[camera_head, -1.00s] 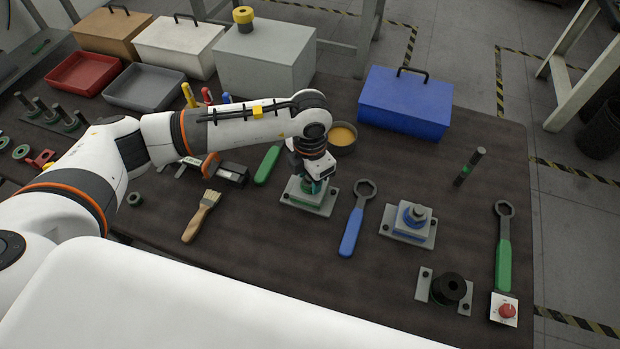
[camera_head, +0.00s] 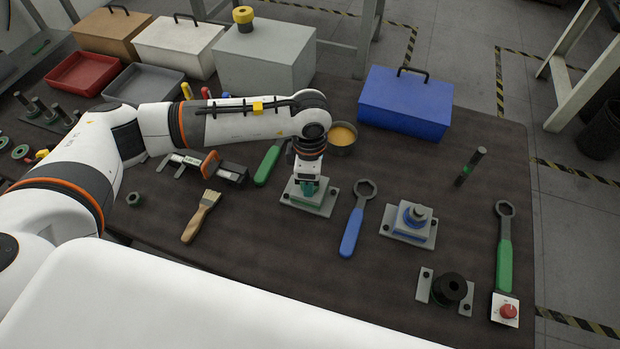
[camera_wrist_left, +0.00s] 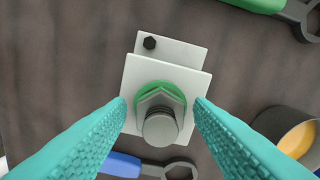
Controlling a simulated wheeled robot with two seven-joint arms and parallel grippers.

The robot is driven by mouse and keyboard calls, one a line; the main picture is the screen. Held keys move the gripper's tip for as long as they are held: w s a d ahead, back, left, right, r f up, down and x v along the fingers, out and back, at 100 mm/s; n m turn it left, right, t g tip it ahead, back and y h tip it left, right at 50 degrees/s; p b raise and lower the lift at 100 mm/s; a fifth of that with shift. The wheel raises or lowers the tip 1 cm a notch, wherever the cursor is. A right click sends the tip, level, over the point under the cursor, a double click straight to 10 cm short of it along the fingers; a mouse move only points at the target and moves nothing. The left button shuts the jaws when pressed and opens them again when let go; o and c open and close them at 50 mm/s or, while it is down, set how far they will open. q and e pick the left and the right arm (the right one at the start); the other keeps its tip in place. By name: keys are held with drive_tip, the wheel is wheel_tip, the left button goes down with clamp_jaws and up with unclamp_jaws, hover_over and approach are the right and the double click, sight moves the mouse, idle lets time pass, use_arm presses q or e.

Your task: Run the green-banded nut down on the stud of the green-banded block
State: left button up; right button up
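The green-banded block (camera_head: 318,206) is a grey block on a bolted plate near the table's middle; it also shows in the left wrist view (camera_wrist_left: 190,76). A grey hex nut (camera_wrist_left: 151,101) sits around its stud (camera_wrist_left: 160,129), with a green ring (camera_wrist_left: 141,92) around the nut's base. My left gripper (camera_head: 307,187) points down over the block. In the left wrist view its teal fingers (camera_wrist_left: 161,104) stand on either side of the nut, with a visible gap on both sides. In the head view the gripper hides the nut. My right gripper is not in view.
A blue-handled ring wrench (camera_head: 351,231) lies just right of the block. Beyond it stands a blue-banded block (camera_head: 405,236). A round tin (camera_head: 343,147) stands behind the gripper, and a green handle (camera_head: 268,165) lies behind left. A brush (camera_head: 202,216) lies to the left.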

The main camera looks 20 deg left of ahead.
use_arm(q)
drive_tip(key=shift+o, duration=0.3)
wheel_tip(320, 180, up, 12)
drive_tip(key=b, duration=0.2)
drive_tip(key=shift+f, duration=0.1)
